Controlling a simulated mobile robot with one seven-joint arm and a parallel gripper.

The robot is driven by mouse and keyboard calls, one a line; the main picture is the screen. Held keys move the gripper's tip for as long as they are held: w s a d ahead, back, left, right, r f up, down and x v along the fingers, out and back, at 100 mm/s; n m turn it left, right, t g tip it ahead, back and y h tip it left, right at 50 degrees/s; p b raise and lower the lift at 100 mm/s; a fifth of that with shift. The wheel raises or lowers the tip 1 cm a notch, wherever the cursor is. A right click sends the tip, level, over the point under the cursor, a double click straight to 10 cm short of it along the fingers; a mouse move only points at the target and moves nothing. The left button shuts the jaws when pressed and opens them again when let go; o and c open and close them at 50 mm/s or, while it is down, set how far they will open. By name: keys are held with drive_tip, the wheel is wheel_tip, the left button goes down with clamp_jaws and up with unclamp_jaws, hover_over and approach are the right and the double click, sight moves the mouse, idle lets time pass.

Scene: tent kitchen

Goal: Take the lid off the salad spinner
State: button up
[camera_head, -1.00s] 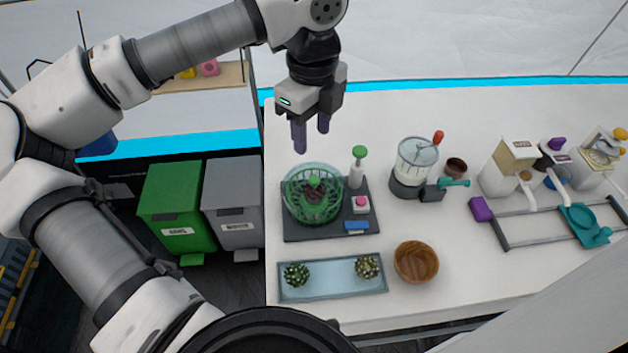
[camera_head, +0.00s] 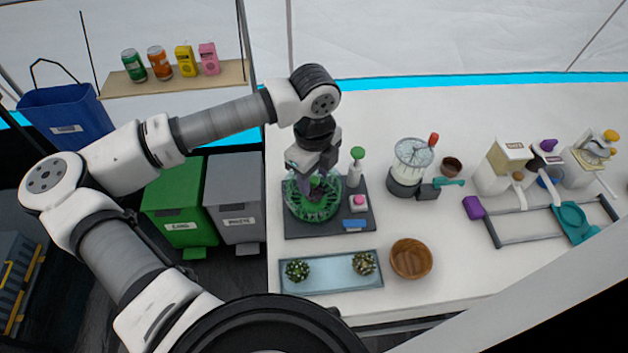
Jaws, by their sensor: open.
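The salad spinner (camera_head: 309,211) is a round clear bowl with a green slotted basket. It stands on a dark grey tray (camera_head: 330,229) near the counter's left end. Its clear lid with a green knob (camera_head: 316,181) appears to be on top. My gripper (camera_head: 314,184) points down over the lid, with its fingers around or beside the knob. The fingers are open. The arm hides the back of the lid, and I cannot tell whether the fingers touch the knob.
A green-topped bottle (camera_head: 356,170), a pink-buttoned block (camera_head: 358,203) and a blue block (camera_head: 354,224) share the tray. A blender-like jar (camera_head: 409,164) stands to the right. A glass tray (camera_head: 331,273) with two plants and a wooden bowl (camera_head: 411,259) lie in front.

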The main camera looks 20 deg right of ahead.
sight(314, 179)
clamp_jaws()
drive_tip(key=shift+r, duration=0.1)
idle(0.3)
wheel_tip(314, 179, up, 20)
drive_tip(key=b, duration=0.3)
